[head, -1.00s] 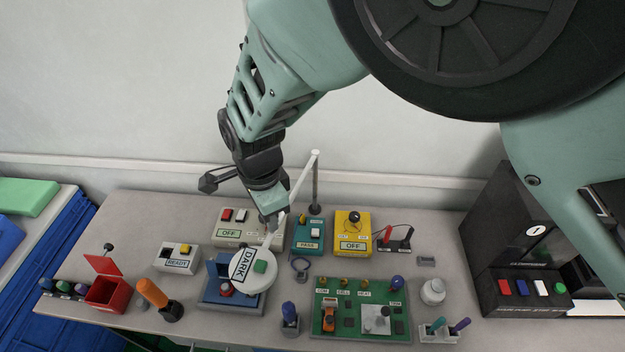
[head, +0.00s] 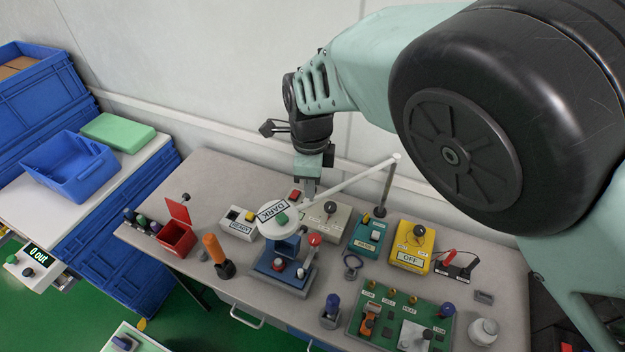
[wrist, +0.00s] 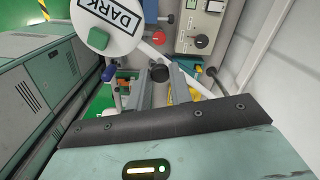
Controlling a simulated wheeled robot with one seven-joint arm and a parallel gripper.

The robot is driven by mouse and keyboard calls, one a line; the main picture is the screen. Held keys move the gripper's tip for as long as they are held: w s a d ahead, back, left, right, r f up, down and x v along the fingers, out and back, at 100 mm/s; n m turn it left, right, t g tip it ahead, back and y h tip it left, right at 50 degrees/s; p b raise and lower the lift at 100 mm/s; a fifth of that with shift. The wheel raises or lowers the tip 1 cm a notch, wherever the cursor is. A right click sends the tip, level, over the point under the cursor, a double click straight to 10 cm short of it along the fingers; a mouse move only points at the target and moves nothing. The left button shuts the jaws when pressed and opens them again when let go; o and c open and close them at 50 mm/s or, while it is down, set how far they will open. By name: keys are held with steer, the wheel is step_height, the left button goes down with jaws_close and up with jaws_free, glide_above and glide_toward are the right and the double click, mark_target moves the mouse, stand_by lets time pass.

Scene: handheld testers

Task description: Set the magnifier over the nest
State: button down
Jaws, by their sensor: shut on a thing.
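The magnifier has a round white head marked DARK (head: 280,217) with a green knob, on a white arm (head: 345,183) that runs to a grey post. In the head view its head overlaps the upper back part of a blue fixture (head: 268,275), which seems to be the nest; the head hides part of it. The height gap between them cannot be told. My gripper (head: 308,188) is at the magnifier's arm beside the head. In the wrist view my fingers (wrist: 162,88) close around a small black knob (wrist: 159,72); the white head (wrist: 105,25) is at upper left.
A red open box (head: 178,236), an orange-handled tool (head: 213,248) and a READY box (head: 238,223) stand left of the fixture. A teal box (head: 368,237), a yellow OFF box (head: 409,247) and a green circuit board (head: 400,318) are to the right.

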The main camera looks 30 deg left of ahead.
steer(key=shift+w, duration=0.15)
steer(key=c, duration=1.3)
jaws_free()
steer(key=shift+o, duration=0.2)
step_height(320, 180, up, 18)
steer(key=b, duration=0.5)
steer(key=shift+f, duration=0.25)
